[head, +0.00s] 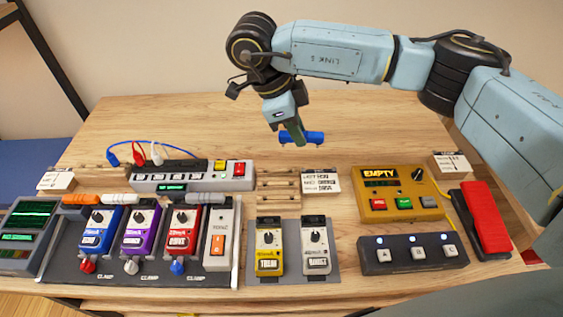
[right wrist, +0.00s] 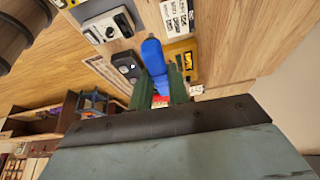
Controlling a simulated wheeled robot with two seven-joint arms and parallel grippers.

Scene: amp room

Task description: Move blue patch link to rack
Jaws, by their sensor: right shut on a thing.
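My right gripper (head: 292,134) is shut on the blue patch link (head: 312,137), a short blue bar held roughly level in the air above the back of the table. In the right wrist view the link (right wrist: 152,57) sits between the green fingers (right wrist: 160,92). A small slatted wooden rack (head: 266,187) lies on the table below and slightly left of the gripper, beside a white printed card (head: 320,182). The held link is clear of the rack. My left gripper is not in view.
Orange (head: 80,199), white (head: 118,199) and grey (head: 205,198) links lie along the pedalboard (head: 150,281). A power strip (head: 215,183) stands left of the rack. Yellow and grey pedals stand in front. A yellow box (head: 400,207) stands right. The table's back is clear.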

